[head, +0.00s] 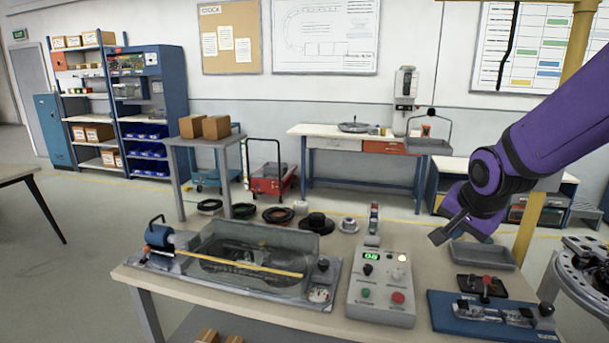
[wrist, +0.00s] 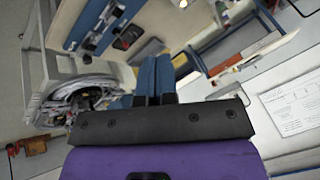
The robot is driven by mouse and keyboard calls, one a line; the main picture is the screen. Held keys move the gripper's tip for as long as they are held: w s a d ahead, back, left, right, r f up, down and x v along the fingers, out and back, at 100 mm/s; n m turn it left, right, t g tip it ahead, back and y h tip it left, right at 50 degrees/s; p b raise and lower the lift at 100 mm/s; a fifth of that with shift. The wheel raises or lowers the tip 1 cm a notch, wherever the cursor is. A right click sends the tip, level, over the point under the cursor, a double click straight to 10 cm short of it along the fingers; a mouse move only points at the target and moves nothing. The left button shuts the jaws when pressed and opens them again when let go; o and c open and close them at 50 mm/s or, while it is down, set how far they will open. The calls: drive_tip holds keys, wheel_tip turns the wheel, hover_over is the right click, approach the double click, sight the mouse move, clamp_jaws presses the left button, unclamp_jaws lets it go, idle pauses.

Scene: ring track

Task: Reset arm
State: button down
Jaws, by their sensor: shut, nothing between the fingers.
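My gripper (wrist: 153,66) shows in the wrist view as two blue fingers lying side by side in front of a black bracket and purple housing. It is shut and holds nothing. In the head view my purple arm reaches in from the right and bends downward above the right part of the workbench (head: 333,241). The lower end of the arm hangs near the grey tray (head: 482,254), apart from the control box.
On the bench are a fixture with a clear cover (head: 250,262), a control box with a lit display (head: 382,290) and a blue base plate (head: 450,318). A round machine (head: 590,265) stands at the right edge. A back table (head: 330,132) and shelves (head: 150,110) stand behind.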

drive_tip(key=s+r+n, duration=0.4)
drive_tip(key=s+r, duration=0.1)
drive_tip(key=s, duration=0.6)
drive_tip(key=s+r+n, duration=0.5)
drive_tip(key=s, duration=0.6)
drive_tip(key=shift+d+r+g, duration=0.3)
drive_tip(key=shift+r+g, duration=0.1)
